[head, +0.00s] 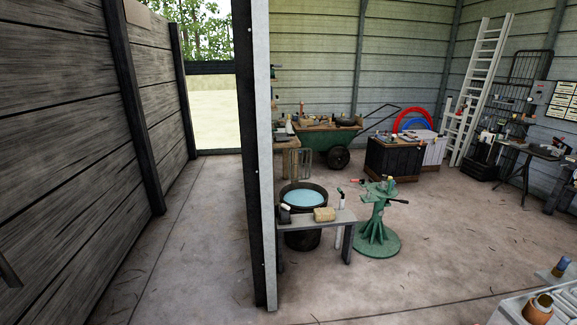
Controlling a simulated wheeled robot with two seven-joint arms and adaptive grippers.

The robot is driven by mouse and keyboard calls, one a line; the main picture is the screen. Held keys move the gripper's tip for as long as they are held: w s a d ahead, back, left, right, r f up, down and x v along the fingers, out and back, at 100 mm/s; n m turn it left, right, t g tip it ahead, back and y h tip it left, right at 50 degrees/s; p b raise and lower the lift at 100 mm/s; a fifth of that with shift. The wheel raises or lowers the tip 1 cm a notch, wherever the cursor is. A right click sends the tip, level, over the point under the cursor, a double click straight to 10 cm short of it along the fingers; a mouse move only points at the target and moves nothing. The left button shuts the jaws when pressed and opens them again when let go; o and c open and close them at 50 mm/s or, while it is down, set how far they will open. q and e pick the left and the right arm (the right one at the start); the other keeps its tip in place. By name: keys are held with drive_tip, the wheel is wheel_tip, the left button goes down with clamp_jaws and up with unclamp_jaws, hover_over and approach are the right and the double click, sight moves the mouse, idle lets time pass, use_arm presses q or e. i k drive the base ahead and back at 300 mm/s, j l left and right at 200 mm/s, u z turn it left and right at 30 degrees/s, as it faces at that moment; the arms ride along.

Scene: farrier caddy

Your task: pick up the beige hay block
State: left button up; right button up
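The beige hay block (325,214) is a small tan block lying on top of a low grey bench (302,226), a little right of the picture's middle. Dark small items (284,213) stand at the bench's left end, and a white bottle-like thing (341,201) stands at its right end. The block's top and front are visible and nothing holds it. Neither of my grippers is in view.
A post (262,160) rises just left of the bench. A black tub of water (303,194) stands behind it, and a green stand (378,225) to its right. Items stand at the lower right corner (540,305). The floor in front is clear.

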sight(326, 214)
drive_tip(key=i+z, duration=0.3)
drive_tip(key=i+j+z, duration=0.25)
drive_tip(key=i, duration=0.25)
drive_tip(key=i+l+z, duration=0.1)
drive_tip(key=i+z, duration=0.2)
drive_tip(key=i, duration=0.15)
drive_tip(key=i+z, duration=0.3)
drive_tip(key=i, duration=0.2)
drive_tip(key=i+j+z, duration=0.1)
drive_tip(key=i+z, duration=0.35)
drive_tip(key=i, duration=0.6)
drive_tip(key=i+z, duration=0.35)
drive_tip(key=i, duration=0.65)
drive_tip(key=u, duration=2.45)
